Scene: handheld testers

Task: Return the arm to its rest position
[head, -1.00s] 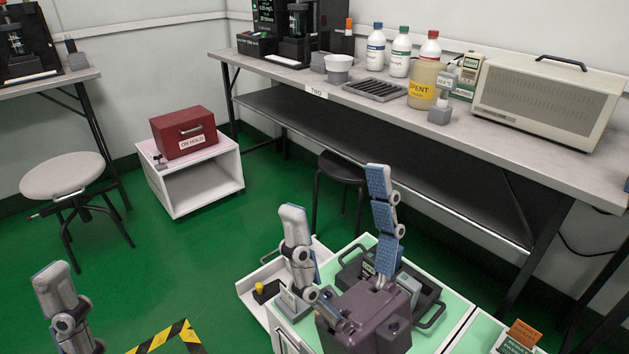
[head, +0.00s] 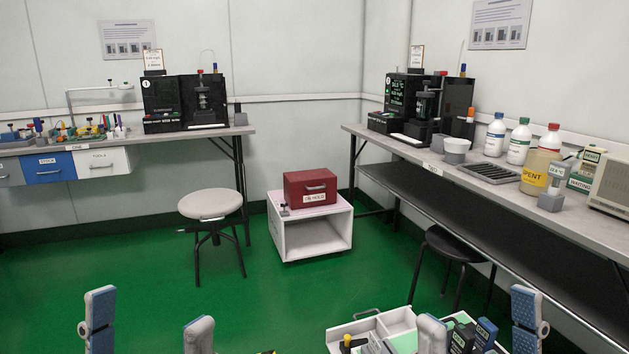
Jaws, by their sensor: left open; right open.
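My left gripper (head: 151,307) shows at the bottom left of the head view, with two upright fingers spread apart and nothing between them. My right gripper (head: 477,306) shows at the bottom right, also with its fingers apart. It appears in front of a white cart top with an open tray (head: 372,325) and a dark case of handheld items (head: 485,330). No item is seen held in it. Both wrists and forearms are below the picture edge.
A white cabinet (head: 324,244) with a red box (head: 310,194) stands ahead. A grey stool (head: 210,204) is left of it; a black stool (head: 455,245) is under the right bench (head: 480,190). The left bench (head: 190,133) carries equipment. Green floor (head: 290,295) between is clear.

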